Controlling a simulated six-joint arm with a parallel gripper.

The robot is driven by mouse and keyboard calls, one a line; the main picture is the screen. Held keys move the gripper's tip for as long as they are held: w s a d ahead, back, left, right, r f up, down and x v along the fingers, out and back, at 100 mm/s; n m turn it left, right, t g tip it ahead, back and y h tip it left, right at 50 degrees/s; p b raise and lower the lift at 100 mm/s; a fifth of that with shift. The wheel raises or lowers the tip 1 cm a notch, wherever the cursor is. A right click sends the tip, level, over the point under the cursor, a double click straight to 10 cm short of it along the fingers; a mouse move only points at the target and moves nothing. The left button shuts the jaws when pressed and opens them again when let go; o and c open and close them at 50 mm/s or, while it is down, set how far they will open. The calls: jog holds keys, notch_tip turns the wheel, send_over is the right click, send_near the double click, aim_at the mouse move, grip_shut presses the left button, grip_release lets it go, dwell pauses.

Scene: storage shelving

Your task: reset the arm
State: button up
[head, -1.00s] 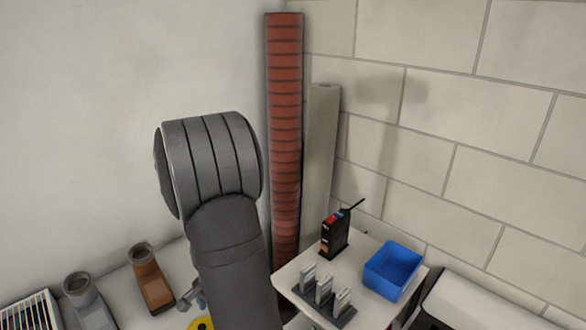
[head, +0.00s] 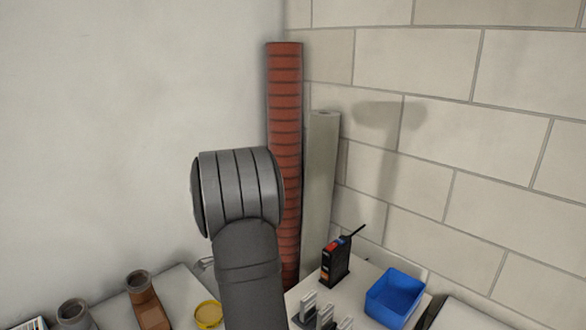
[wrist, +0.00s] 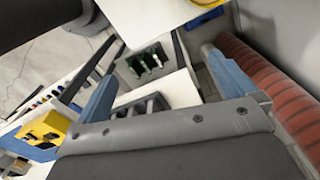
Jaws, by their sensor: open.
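My arm shows in the head view as a dark grey link and rounded joint in front of the corner, left of the red ribbed tube (head: 285,120). My gripper is outside the head view. In the wrist view my gripper (wrist: 162,62) is open, its two blue fingers spread apart with nothing held between them. A white shelf surface and a dark slotted holder (wrist: 143,106) show beyond and between the fingers. The red tube (wrist: 275,90) runs close along the right of that view.
A blue bin (head: 395,297), a black and red device (head: 336,260) and a grey slotted rack (head: 320,319) stand on a white surface at right. A brown pipe elbow (head: 145,298), a grey one (head: 73,313) and a yellow round item (head: 208,314) sit at left.

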jog(key=w+a+f, duration=0.1)
jog(key=a+f, duration=0.1)
jog(key=a, duration=0.1)
jog(key=w+a+f+m, duration=0.1)
jog(key=a, duration=0.2)
jog(key=w+a+f+m, duration=0.1)
jog(key=a+f, duration=0.1)
jog(key=a, duration=0.2)
jog(key=shift+w+a+f, duration=0.1)
jog(key=shift+w+f, duration=0.2)
jog(key=shift+w, duration=0.1)
